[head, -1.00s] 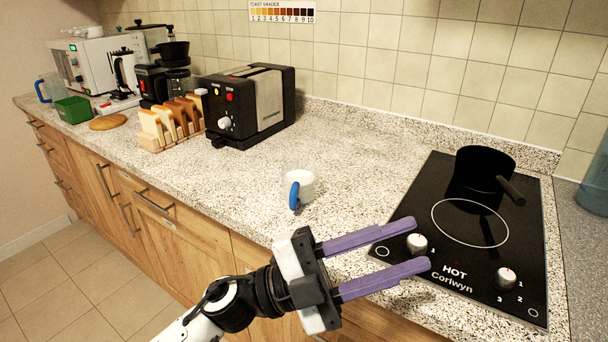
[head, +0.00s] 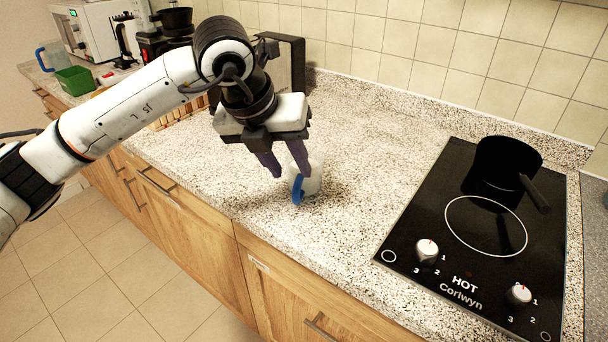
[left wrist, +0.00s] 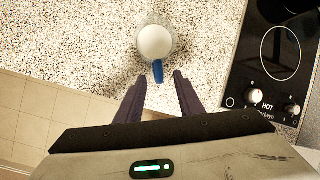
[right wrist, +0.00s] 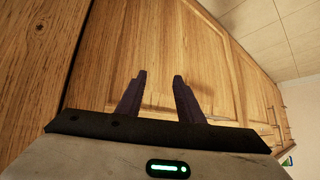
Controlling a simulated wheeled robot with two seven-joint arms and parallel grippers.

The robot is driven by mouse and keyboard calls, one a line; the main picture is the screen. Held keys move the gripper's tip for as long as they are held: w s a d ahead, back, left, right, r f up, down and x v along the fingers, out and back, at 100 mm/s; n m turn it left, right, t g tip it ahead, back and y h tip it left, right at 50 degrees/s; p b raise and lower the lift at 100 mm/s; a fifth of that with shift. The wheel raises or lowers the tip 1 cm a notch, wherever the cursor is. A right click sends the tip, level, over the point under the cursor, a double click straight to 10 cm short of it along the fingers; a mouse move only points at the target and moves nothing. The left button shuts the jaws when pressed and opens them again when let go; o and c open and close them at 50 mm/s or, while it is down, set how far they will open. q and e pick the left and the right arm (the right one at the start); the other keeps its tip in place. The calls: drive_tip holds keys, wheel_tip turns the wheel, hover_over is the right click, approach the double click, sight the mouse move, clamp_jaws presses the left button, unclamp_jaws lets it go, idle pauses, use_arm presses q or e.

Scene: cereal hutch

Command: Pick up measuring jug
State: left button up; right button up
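A small clear-and-white jug (head: 313,183) with a blue handle (head: 298,192) stands upright on the speckled counter, partly hidden by my left fingers in the head view. In the left wrist view the jug (left wrist: 155,42) lies ahead of the fingers, its blue handle (left wrist: 158,72) pointing towards the gap between the tips. My left gripper (head: 291,174) is open and empty, pointing down over the handle side; I cannot tell whether it touches. My right gripper (right wrist: 160,76) is open and empty, facing wooden cupboard doors. Another clear jug (head: 52,55) with a blue handle stands far left.
A black hob (head: 420,215) with a dark pan (head: 503,160) lies to the right. A toaster, partly hidden by my left arm, stands behind left. A green tub (head: 77,80) is farther left. The counter between jug and hob is clear.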

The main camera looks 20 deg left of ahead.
sight(297, 181)
use_arm(q)
drive_tip(key=shift+p+x, duration=0.65)
drive_tip(key=shift+x, duration=2.85)
drive_tip(key=shift+a+r, duration=0.1)
clamp_jaws()
